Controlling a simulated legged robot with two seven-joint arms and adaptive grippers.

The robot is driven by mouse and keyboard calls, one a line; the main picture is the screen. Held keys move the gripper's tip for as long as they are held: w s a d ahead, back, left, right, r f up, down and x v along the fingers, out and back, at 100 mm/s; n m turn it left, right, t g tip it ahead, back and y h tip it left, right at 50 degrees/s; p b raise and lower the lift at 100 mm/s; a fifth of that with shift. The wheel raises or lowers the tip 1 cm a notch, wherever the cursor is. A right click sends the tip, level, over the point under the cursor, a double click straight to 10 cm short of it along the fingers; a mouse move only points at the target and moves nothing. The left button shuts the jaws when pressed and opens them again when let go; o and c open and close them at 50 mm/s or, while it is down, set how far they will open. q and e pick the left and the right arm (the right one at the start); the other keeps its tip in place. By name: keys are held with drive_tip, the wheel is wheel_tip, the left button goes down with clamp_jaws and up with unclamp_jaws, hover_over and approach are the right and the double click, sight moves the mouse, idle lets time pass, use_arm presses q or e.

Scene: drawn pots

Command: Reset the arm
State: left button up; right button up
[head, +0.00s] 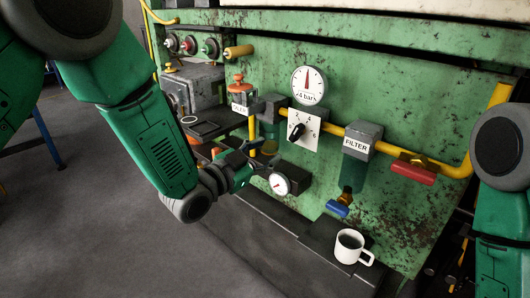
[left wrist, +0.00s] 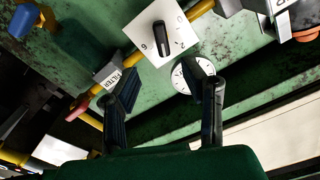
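My left arm reaches in from the left in the head view. My left gripper (head: 256,158) is in front of the green panel, left of the knob plate and near the lower dial gauge. In the left wrist view its two dark fingers (left wrist: 166,88) stand well apart, with nothing between them but the panel behind. The right finger overlaps a white round gauge (left wrist: 187,75) in that view; I cannot tell contact. My right arm (head: 500,220) shows at the right edge of the head view, but its gripper is out of view.
The green panel (head: 430,120) carries a pressure gauge (head: 309,85), a black knob on a white plate (head: 303,129), a filter (head: 357,141), a red handle (head: 413,172) and yellow pipe. A white mug (head: 349,246) stands on the ledge. Floor at left is clear.

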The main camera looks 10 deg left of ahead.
use_arm(q)
drive_tip(key=s+a+f+n+g+y, duration=0.2)
drive_tip(key=s+a+f, duration=0.2)
drive_tip(key=s+f, duration=0.3)
drive_tip(key=s+a+f+n+g+y+p, duration=0.1)
drive_tip(key=s+a+f+n+g+y, duration=0.2)
drive_tip(key=f, duration=0.6)
drive_tip(key=s+a+f+n+g+y, duration=0.2)
drive_tip(key=s+a+f, duration=0.4)
drive_tip(key=s+f, duration=0.1)
drive_tip(key=s+a+f+n+g+y, duration=0.1)
drive_tip(key=s+a+f+n+g, duration=0.1)
drive_tip(key=s, duration=0.9)
drive_tip(key=s+a+f+n+g+y+p, duration=0.1)
drive_tip(key=s+a+f+g, duration=0.3)
drive_tip(key=s, duration=0.8)
drive_tip(key=shift+a+f+n+g+y, duration=0.3)
drive_tip(key=shift+a+n+g+y, duration=0.2)
drive_tip(key=shift+a+n+y, duration=0.5)
drive_tip(key=shift+a, duration=0.1)
